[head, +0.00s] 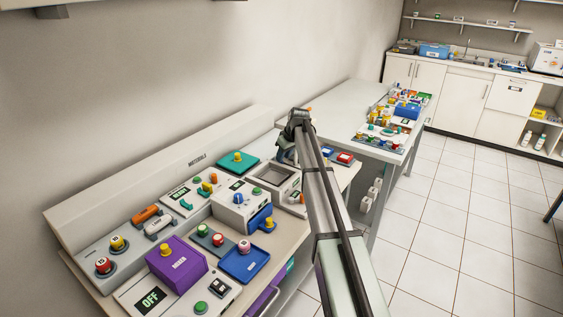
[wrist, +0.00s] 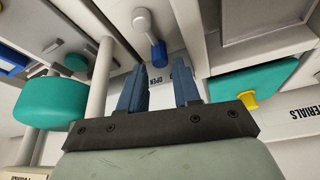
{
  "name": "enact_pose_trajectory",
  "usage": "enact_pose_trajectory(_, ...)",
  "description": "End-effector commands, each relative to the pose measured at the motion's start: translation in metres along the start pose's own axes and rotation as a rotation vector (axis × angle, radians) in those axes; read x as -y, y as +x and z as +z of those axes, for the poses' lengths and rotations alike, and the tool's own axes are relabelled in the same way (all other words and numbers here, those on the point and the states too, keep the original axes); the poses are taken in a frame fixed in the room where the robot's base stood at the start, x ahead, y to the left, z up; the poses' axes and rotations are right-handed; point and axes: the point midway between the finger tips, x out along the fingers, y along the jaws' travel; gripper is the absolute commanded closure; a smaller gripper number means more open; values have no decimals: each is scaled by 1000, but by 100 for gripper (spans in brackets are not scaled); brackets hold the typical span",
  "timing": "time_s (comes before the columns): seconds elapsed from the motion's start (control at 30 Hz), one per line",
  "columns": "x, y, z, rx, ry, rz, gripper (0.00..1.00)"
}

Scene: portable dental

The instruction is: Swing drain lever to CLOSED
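The lever (wrist: 149,38) shows at the top middle of the wrist view. It has a round white pivot and a blue tip, and the tip points towards a label reading "OPEN" (wrist: 160,80). My gripper (wrist: 158,68) has two blue fingers, spread apart and empty. The lever's blue tip is ahead of and roughly between the fingertips; I cannot tell whether they touch. In the head view my gripper (head: 288,152) is low over the right part of the bench, beside the grey basin (head: 272,176). My arm hides the lever there.
A teal knob (wrist: 52,103) and pale posts stand close at the left in the wrist view. A teal plate (wrist: 255,78) with a yellow knob is at the right. The bench holds a purple box (head: 176,265) and blue tray (head: 243,264). Floor at right is clear.

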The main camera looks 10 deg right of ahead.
Motion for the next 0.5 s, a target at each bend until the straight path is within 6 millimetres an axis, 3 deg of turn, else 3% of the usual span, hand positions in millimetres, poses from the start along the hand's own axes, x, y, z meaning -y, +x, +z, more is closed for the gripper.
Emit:
enact_pose_trajectory(0.2,0,28,0,1,1,0,68)
enact_pose_trajectory(0.5,0,40,0,1,1,0,68)
